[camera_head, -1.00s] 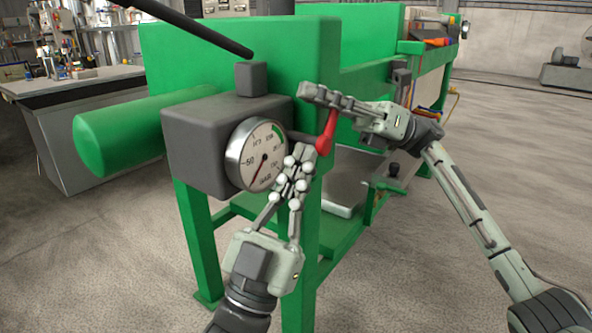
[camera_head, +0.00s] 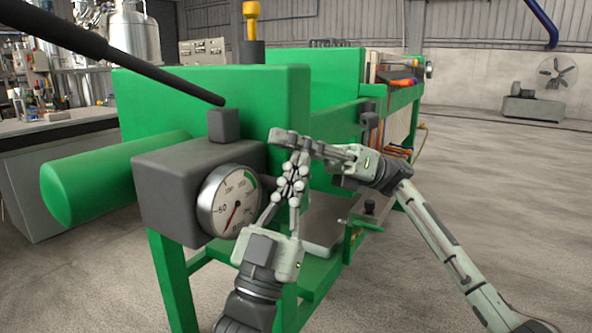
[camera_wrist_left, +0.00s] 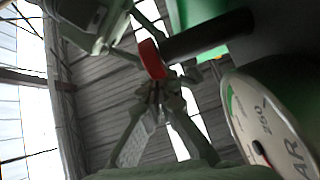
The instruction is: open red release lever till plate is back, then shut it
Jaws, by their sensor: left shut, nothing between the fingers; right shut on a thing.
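The red release lever (camera_wrist_left: 152,60) shows in the left wrist view at the end of a dark shaft (camera_wrist_left: 208,36). In the head view it is hidden behind my grippers. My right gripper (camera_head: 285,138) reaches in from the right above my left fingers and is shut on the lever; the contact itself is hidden. My left gripper (camera_head: 299,162) points up beside the gauge, shut and empty; its fingers (camera_wrist_left: 155,95) come close to the red lever in the left wrist view. I cannot tell whether they touch it.
A round pressure gauge (camera_head: 229,201) sits on a grey block (camera_head: 165,185) left of my left gripper. A dark bar (camera_head: 130,62) crosses the upper left. The green press frame (camera_head: 210,90) stands behind, with a green cylinder (camera_head: 110,175) at left. Floor at right is open.

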